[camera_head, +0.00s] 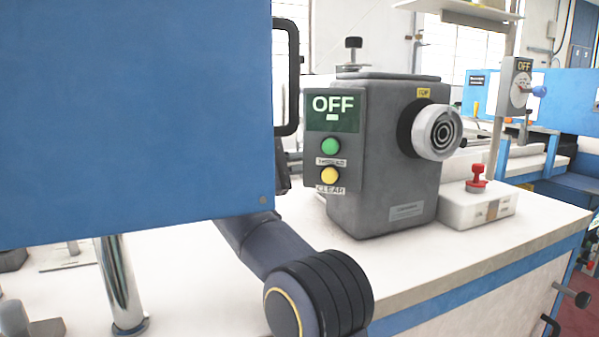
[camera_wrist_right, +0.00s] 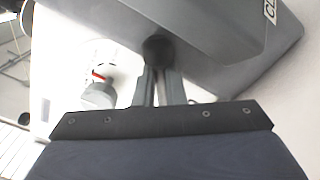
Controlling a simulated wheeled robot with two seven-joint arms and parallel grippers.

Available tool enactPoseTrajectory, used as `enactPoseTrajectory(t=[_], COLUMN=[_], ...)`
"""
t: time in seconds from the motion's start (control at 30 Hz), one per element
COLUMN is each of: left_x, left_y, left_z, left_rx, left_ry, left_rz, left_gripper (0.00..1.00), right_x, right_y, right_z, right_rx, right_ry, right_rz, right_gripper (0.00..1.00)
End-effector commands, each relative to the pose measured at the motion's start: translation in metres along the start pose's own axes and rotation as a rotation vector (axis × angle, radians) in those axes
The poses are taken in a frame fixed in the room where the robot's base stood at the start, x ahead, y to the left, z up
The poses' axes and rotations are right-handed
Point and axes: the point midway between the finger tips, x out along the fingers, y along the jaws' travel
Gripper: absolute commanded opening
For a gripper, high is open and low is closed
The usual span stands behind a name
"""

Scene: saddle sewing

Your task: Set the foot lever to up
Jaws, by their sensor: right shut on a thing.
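In the right wrist view my right gripper (camera_wrist_right: 159,75) is shut on a dark round knob (camera_wrist_right: 157,46) beside the grey machine body (camera_wrist_right: 215,35). The knob may be the end of the foot lever; its stem and setting cannot be made out. In the head view the grey machine (camera_head: 395,155) stands on the white table, with a green display (camera_head: 333,110) that reads OFF. My right gripper is hidden there behind a large blue panel, and only part of the arm shows below it. My left gripper is not in view.
The blue panel (camera_head: 135,115) with a black handle (camera_head: 287,75) covers the head view's left. The machine has a green button (camera_head: 330,146), a yellow button (camera_head: 330,175) and a round handwheel (camera_head: 435,132). A white box (camera_head: 478,206) with a red knob (camera_head: 476,176) stands to its right.

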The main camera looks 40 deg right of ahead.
Motion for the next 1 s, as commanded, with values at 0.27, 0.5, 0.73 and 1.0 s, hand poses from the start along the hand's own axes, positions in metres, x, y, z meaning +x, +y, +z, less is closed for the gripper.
enactPoseTrajectory(t=[0.27, 0.5, 0.73, 1.0], left_x=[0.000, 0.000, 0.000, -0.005], left_y=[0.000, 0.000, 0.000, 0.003], left_z=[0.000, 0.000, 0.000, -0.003], left_rx=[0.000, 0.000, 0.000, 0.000], left_ry=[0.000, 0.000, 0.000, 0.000], left_rz=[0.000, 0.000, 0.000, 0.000], left_gripper=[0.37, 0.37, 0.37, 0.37], right_x=[0.003, 0.003, 0.003, -0.025], right_y=[0.001, 0.001, 0.001, 0.003], right_z=[0.006, 0.007, 0.007, 0.005], right_rx=[-0.002, 0.000, 0.001, -0.001], right_ry=[-0.011, -0.012, -0.012, -0.005], right_rz=[-0.003, -0.004, -0.004, 0.002], right_gripper=[0.00, 0.35, 0.39, 0.39])
